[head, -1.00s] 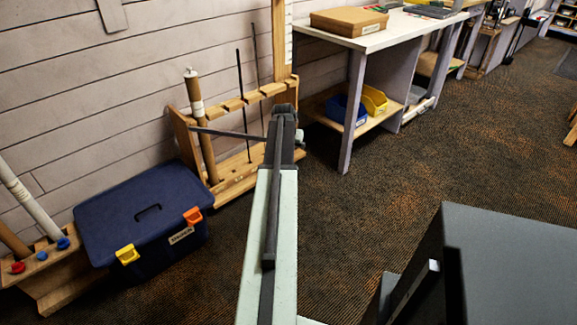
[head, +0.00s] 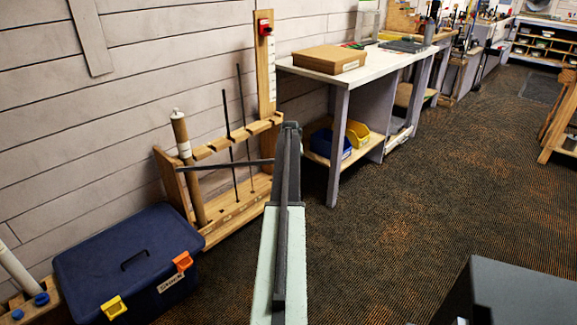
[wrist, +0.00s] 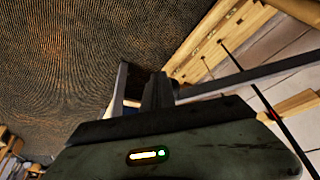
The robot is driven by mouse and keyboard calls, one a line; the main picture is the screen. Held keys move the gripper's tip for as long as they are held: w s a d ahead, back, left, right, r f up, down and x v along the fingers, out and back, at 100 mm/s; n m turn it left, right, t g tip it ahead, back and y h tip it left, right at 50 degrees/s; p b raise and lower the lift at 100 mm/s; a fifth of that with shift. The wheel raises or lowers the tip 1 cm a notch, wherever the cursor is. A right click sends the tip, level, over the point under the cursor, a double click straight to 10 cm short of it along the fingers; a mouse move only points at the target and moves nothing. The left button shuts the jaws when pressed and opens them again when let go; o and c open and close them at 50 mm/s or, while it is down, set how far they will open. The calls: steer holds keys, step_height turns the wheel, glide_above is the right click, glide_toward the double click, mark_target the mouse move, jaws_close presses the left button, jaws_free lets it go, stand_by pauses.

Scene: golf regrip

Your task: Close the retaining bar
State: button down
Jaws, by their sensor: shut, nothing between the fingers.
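The retaining bar (head: 222,164) is a thin dark bar across the front of the wooden club rack (head: 235,212). Its left end is at the rack's left side, by a tan-and-white tube (head: 186,150). It runs nearly level to the right, and its right end is hidden behind my gripper. My gripper (head: 290,128) is at the rack's right end, shut and empty. In the wrist view the shut fingers (wrist: 156,92) are beside the near end of the bar (wrist: 250,76). I cannot tell whether they touch it.
Two thin dark shafts (head: 229,135) stand in the rack. A blue toolbox (head: 125,255) sits on the floor at left. A workbench (head: 340,85) with a blue bin (head: 322,143) and a yellow bin (head: 357,134) stands right of the rack. Carpet (head: 400,220) at right is clear.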

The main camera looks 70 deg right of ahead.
steer(key=shift+w+a, duration=0.1)
steer(key=shift+w, duration=0.1)
steer(key=s+a+r+p, duration=0.4)
steer(key=a+r+p, duration=0.2)
steer(key=r+p, duration=0.3)
steer(key=shift+s+a, duration=0.15)
steer(key=shift+a, duration=0.25)
